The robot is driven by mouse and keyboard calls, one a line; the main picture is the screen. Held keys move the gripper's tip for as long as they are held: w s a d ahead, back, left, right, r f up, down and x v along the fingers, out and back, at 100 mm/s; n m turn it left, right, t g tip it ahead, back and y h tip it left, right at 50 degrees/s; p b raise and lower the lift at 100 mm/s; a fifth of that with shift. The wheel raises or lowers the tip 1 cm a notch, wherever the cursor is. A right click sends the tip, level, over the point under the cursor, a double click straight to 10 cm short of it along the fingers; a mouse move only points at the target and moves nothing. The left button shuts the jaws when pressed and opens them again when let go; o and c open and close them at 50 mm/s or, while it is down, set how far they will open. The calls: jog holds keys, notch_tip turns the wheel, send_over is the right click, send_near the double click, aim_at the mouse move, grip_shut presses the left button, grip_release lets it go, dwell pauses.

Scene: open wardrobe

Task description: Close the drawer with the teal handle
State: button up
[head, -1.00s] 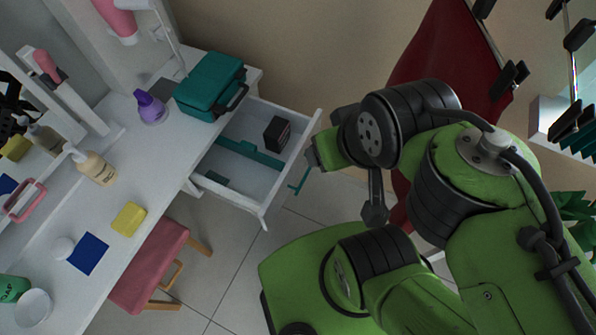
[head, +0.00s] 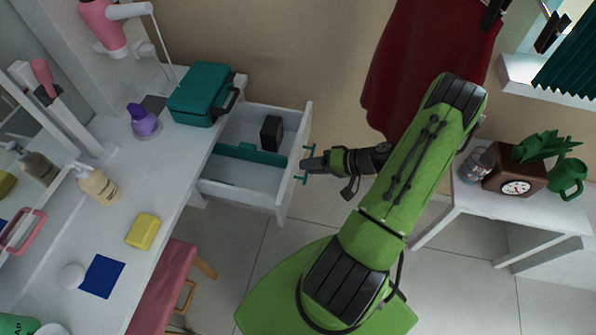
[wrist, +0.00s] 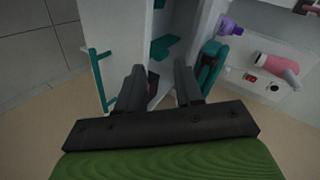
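The white drawer (head: 245,172) stands pulled out of the white vanity table, with a teal divider and a small dark box inside. Its teal handle (head: 306,178) is on the outer front panel. My gripper (head: 309,165) is at the front panel, close to the handle in the head view and partly covering it. In the wrist view the two fingers of my gripper (wrist: 158,82) are apart with nothing held between them. There the handle (wrist: 98,82) lies left of the fingers, apart from them. I cannot tell if a finger touches the panel.
A teal case (head: 200,95), a purple bottle (head: 144,122) and a yellow sponge (head: 142,231) are on the tabletop. A pink stool (head: 168,290) stands below. A red garment (head: 425,60) hangs behind my arm. A side table (head: 540,205) with a clock is at the right.

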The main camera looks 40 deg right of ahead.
jog(key=s+d+f+m+t+h+b, duration=0.1)
jog(key=s+d+f+m+t+h, duration=0.15)
jog(key=f+m+h, duration=0.3)
jog(key=s+d+f+m+t+h+b, duration=0.1)
jog(key=s+d+f+m+t+h, duration=0.1)
jog(key=s+f+m+t+h, duration=0.35)
jog(key=shift+g+y, duration=0.7)
jog(key=shift+y, duration=0.2)
jog(key=w+f+b, duration=0.1)
jog(key=w, duration=0.4)
jog(key=w+d+f+b, duration=0.1)
jog(key=w, duration=0.5)
jog(key=w+d+f+b, duration=0.1)
jog(key=w+f, duration=0.1)
jog(key=w, duration=0.4)
jog(key=shift+c, duration=0.5)
grip_shut()
